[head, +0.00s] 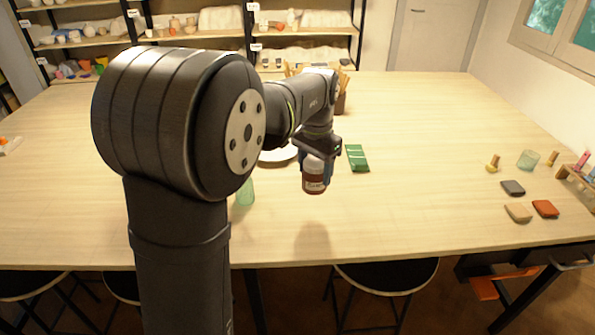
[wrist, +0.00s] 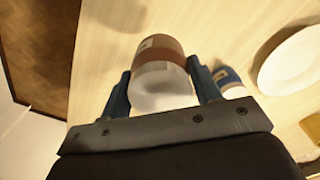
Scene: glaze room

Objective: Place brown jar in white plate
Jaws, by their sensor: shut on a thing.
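The brown jar (head: 314,180) has a white lid and a label. My gripper (head: 318,164) is shut on it and holds it above the table, with its shadow on the wood below. In the wrist view the jar (wrist: 160,62) sits between the two blue fingers of my gripper (wrist: 163,88). The white plate (head: 282,155) lies on the table behind my arm, mostly hidden in the head view. In the wrist view the plate (wrist: 272,72) shows at the right edge, partly cut off and apart from the jar.
A blue-labelled white container (wrist: 228,80) stands near the plate in the wrist view. A green striped card (head: 357,158) lies right of my gripper. A green glass (head: 245,192) stands by my arm. Small blocks (head: 518,212) lie at the right; the table's middle right is clear.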

